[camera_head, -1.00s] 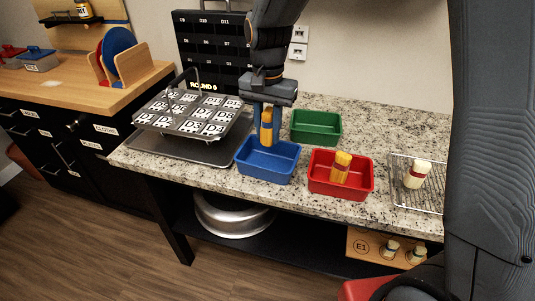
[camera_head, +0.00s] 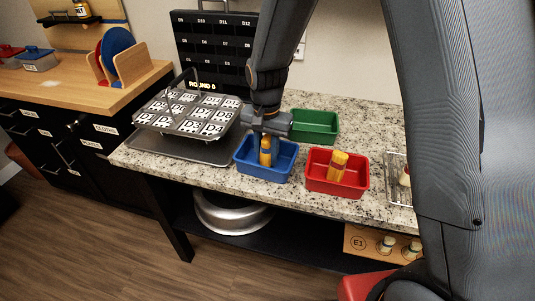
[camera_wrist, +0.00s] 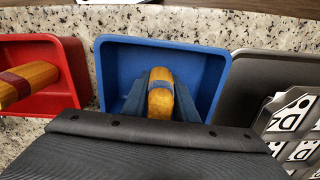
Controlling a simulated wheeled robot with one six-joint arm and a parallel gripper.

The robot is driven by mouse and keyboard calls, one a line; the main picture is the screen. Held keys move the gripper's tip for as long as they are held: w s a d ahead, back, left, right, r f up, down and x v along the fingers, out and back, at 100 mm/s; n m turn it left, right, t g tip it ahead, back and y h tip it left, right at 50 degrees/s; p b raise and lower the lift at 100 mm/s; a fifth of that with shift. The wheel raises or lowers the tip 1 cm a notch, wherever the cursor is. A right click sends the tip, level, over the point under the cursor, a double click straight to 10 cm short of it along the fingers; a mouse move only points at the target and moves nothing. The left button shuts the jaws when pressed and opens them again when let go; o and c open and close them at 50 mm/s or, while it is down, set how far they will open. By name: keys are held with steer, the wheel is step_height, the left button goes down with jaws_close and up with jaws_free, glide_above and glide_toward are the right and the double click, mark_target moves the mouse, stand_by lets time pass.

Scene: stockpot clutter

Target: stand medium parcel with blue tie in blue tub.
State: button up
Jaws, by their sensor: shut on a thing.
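The parcel (camera_head: 265,152) is a yellow-orange upright bundle with a blue tie; the tie also shows in the wrist view, where the parcel (camera_wrist: 160,98) stands between my fingers. My gripper (camera_head: 265,145) is shut on it, pointing down into the blue tub (camera_head: 262,174). The parcel is upright inside the tub's walls. Its lower end is hidden by the front wall, so I cannot tell whether it touches the floor. In the wrist view the blue tub (camera_wrist: 112,65) surrounds the parcel, with free floor behind it.
A red tub (camera_head: 337,185) holding another yellow parcel (camera_head: 337,165) stands to the right. A green tub (camera_head: 314,126) is behind. A tray with a rack of marked tiles (camera_head: 190,115) is close on the left. A wire rack (camera_head: 398,185) is at the far right.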

steer(key=shift+f, duration=0.15)
steer(key=o, duration=1.1)
steer(key=shift+o, duration=0.2)
step_height(320, 180, up, 12)
steer(key=shift+r+b, duration=0.2)
steer(key=shift+b, duration=0.95)
